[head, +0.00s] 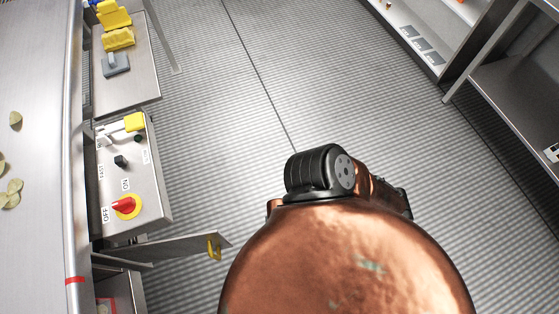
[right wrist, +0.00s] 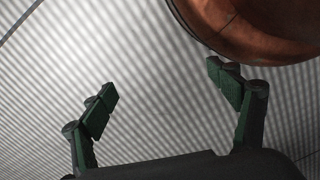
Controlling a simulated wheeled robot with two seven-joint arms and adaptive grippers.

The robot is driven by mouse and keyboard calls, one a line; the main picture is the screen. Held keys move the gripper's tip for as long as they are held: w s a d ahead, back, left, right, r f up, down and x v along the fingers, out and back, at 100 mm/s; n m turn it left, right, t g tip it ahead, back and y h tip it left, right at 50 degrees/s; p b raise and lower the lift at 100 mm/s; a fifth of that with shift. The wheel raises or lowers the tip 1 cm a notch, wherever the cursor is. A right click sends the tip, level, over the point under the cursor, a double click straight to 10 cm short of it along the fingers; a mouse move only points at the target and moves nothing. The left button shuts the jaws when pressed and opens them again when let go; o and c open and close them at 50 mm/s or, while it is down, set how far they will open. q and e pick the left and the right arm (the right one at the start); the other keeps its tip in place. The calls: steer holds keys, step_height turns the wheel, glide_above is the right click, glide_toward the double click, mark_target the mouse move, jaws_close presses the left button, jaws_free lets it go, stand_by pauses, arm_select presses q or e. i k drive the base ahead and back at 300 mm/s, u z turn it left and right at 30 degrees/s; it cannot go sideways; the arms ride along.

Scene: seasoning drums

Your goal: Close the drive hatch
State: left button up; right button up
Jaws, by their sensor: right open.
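The drive hatch (head: 170,247) appears as a grey metal panel at the lower left of the head view. It stands swung out from the cabinet below the control box, with a yellow latch (head: 214,247) near its outer end. Part of the cabinet opening (head: 122,292) shows beneath it. My right gripper (right wrist: 160,80) is open and empty in the right wrist view, with only ribbed floor between its fingers. The hatch is not in that view, and neither gripper shows in the head view.
The control box (head: 150,190) has a red rotary switch (head: 125,206) on a yellow plate and black knobs. A shelf with yellow items (head: 118,38) lies beyond it. A steel counter (head: 35,120) runs along the left, racks (head: 515,75) stand right. Ribbed floor (head: 215,120) between is clear.

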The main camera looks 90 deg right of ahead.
mark_target(208, 242)
steer(key=z, duration=2.1)
steer(key=k, duration=0.3)
steer(key=u, duration=0.9)
steer(key=k, duration=0.7)
